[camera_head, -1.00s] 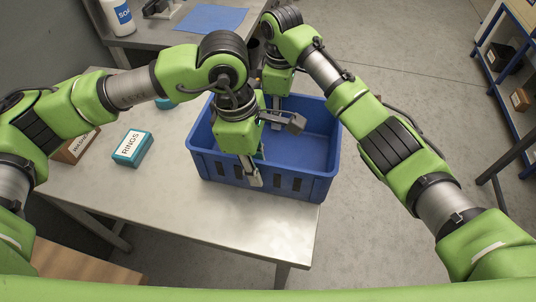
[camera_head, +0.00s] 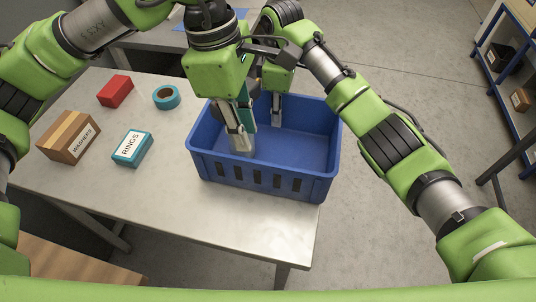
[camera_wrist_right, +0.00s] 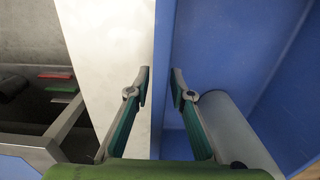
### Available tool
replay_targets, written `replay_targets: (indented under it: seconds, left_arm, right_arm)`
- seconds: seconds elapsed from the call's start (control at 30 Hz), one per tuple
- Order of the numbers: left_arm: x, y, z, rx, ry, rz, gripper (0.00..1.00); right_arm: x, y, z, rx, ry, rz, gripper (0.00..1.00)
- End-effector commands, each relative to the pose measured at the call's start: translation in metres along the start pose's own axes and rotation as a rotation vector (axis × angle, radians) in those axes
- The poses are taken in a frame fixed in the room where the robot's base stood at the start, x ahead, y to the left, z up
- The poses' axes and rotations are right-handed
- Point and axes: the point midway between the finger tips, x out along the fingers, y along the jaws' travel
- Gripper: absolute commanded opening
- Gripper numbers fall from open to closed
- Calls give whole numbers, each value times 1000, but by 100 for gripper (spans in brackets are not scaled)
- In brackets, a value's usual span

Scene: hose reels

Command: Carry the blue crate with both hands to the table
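The blue crate (camera_head: 265,184) stands on the near metal table, at its right end. A light grey cylinder (camera_head: 241,147) is inside it and also shows in the right wrist view (camera_wrist_right: 240,128). My left gripper (camera_head: 241,128) points down into the crate, just over the cylinder. Its fingers look apart, but I cannot tell whether they touch the cylinder. My right gripper (camera_head: 277,112) is at the crate's far wall, with one finger seen inside. In the right wrist view its fingers (camera_wrist_right: 161,78) are apart, around the crate's edge (camera_wrist_right: 163,120), with a gap.
On the near table (camera_head: 180,205), left of the crate, are a washers box (camera_head: 70,137), a teal rings box (camera_head: 132,149), a red box (camera_head: 115,91) and a teal tape roll (camera_head: 166,97). Another table (camera_head: 135,37) stands behind. A blue shelf (camera_head: 505,75) is at right, past open floor.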

Motion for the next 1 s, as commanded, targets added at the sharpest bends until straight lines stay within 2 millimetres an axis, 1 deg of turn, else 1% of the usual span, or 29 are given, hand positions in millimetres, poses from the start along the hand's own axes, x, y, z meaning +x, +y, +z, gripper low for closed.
replay_targets:
  seconds: [0.03,0.3,0.4,0.5,0.6,0.7,1.0]
  left_arm:
    - [0,0,0,0,0,0,21]
    - [0,0,0,0,0,0,21]
    - [0,0,0,0,0,0,21]
    - [0,0,0,0,0,0,21]
    - [0,0,0,0,0,0,21]
    - [0,0,0,0,0,0,21]
    - [0,0,0,0,0,1,21]
  right_arm:
    - [-11,1,-1,-1,3,4,21]
    - [-70,2,0,-1,0,7,21]
    - [-87,2,1,0,-1,5,21]
    - [-98,1,0,0,-1,4,21]
    - [-105,1,0,0,0,2,21]
    - [-108,0,0,0,-1,0,21]
    - [-108,0,0,0,0,0,21]
